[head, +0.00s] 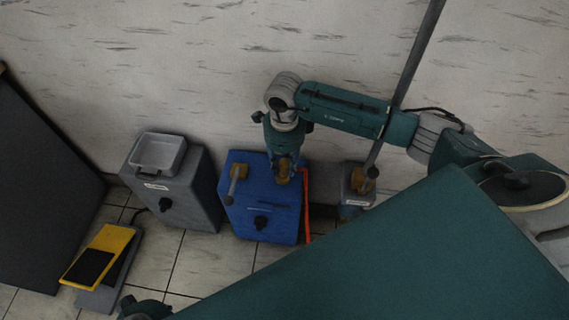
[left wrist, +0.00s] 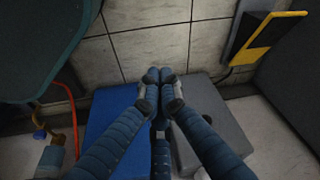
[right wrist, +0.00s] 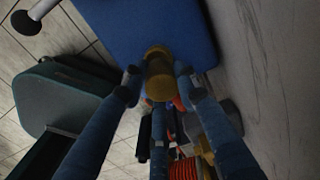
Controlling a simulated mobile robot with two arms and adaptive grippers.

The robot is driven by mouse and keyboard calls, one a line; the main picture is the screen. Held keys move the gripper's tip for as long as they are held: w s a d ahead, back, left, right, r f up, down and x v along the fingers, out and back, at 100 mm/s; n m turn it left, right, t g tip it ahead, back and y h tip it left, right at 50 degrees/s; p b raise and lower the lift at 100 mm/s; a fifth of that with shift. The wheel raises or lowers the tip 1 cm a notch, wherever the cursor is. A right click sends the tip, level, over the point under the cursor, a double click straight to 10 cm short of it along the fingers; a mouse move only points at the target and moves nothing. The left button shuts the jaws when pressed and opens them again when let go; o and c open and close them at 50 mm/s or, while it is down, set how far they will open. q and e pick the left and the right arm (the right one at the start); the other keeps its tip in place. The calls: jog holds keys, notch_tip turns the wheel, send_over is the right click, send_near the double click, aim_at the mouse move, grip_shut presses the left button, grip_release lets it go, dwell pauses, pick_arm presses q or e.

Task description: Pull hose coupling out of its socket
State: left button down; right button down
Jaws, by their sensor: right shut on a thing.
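The brass hose coupling (right wrist: 158,72) is between the fingertips of my right gripper (right wrist: 160,82) in the right wrist view. In the head view, my right gripper (head: 284,160) reaches down onto the coupling (head: 284,175) at the upper right of the blue box (head: 262,222). The right gripper is shut on it. The socket is hidden, so I cannot tell whether the coupling is still seated. A red hose (head: 307,205) runs down the box's right side. My left gripper (left wrist: 159,76) is shut and empty, fingertips together, near the blue box (left wrist: 105,120).
A grey box (head: 175,195) with a square tray (head: 158,154) stands left of the blue box. A second brass fitting (head: 238,172) is on the blue box. A grey post with a brass valve (head: 361,180) stands at right.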

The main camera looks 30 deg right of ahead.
aim_at(285, 163)
jog(key=shift+r, duration=0.45)
pick_arm(q)
jog(key=shift+f+p, duration=0.6)
jog(key=shift+f, duration=1.6)
pick_arm(e)
jog(key=shift+r, duration=0.5)
jog(key=shift+r, duration=0.3)
pick_arm(q)
jog(key=shift+g, duration=0.3)
jog(key=shift+s+f+p, duration=0.15)
jog(key=shift+s+f, duration=0.1)
jog(key=shift+f, duration=0.4)
jog(key=shift+s+f+p, duration=0.2)
jog(key=shift+s+f, duration=0.1)
jog(key=shift+f, duration=0.3)
jog(key=shift+s+f+p, duration=0.15)
jog(key=shift+s+f, duration=0.1)
jog(key=shift+f, duration=0.4)
pick_arm(e)
jog(key=shift+r, duration=0.35)
pick_arm(q)
jog(key=shift+w+d+r, duration=0.1)
jog(key=shift+w, duration=0.05)
